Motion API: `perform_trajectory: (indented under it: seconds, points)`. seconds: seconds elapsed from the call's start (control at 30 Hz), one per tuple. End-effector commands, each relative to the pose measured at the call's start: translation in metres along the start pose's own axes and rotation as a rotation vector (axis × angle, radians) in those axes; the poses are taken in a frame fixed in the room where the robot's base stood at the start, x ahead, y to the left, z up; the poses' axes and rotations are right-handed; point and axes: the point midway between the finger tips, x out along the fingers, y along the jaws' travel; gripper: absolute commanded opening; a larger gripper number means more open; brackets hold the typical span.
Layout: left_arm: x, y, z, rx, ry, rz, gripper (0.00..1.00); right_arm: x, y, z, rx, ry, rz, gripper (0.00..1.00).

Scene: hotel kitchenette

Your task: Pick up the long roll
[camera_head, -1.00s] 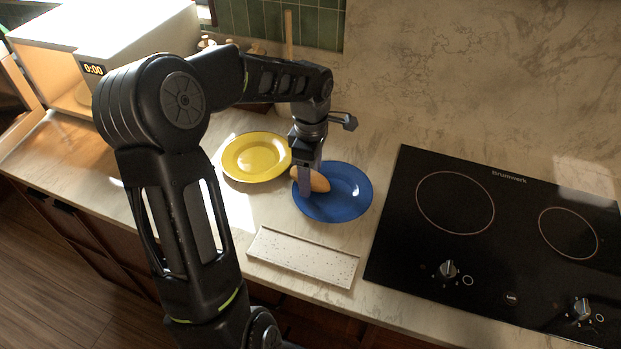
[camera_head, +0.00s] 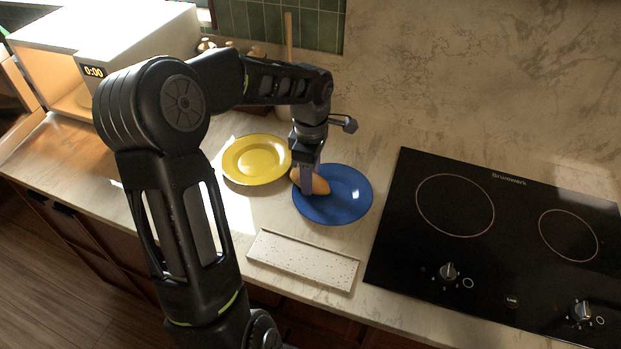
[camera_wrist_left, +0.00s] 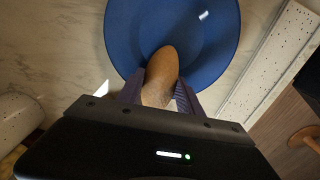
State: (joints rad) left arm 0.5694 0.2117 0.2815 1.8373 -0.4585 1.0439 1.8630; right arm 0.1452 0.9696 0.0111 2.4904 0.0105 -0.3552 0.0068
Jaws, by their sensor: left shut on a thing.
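The long roll (camera_head: 319,185) is brown and sits at the left part of the blue plate (camera_head: 345,208) in the head view. My left gripper (camera_head: 307,188) points down and is shut on the roll, with a finger in front of part of it. In the left wrist view the roll (camera_wrist_left: 160,75) lies between the two fingers (camera_wrist_left: 157,88), its rounded end reaching over the blue plate (camera_wrist_left: 212,50). I cannot tell whether the roll still touches the plate. My right gripper is not in view.
A yellow plate (camera_head: 257,160) stands left of the blue plate. A speckled white tray (camera_head: 303,262) lies near the counter's front edge. A black cooktop (camera_head: 500,240) is to the right. A white microwave (camera_head: 135,40) stands at the back left.

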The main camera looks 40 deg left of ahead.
Motion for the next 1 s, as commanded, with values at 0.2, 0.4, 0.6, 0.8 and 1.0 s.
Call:
perform_trajectory:
  seconds: [0.2,0.4,0.6,0.8,1.0]
  points:
    - [-0.015,0.001,0.0,0.001,0.001,0.004,0.0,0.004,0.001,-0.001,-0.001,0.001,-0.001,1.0]
    - [-0.052,0.001,0.0,0.0,0.0,0.007,0.0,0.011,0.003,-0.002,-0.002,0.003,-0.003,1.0]
    - [-0.088,0.001,0.0,0.001,0.0,0.004,0.0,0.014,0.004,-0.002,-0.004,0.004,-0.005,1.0]
    - [-0.1,0.0,0.0,0.0,0.0,0.001,0.0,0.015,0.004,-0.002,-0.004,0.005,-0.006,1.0]
    - [-0.1,0.0,0.0,0.0,0.0,0.0,0.0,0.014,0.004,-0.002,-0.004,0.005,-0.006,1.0]
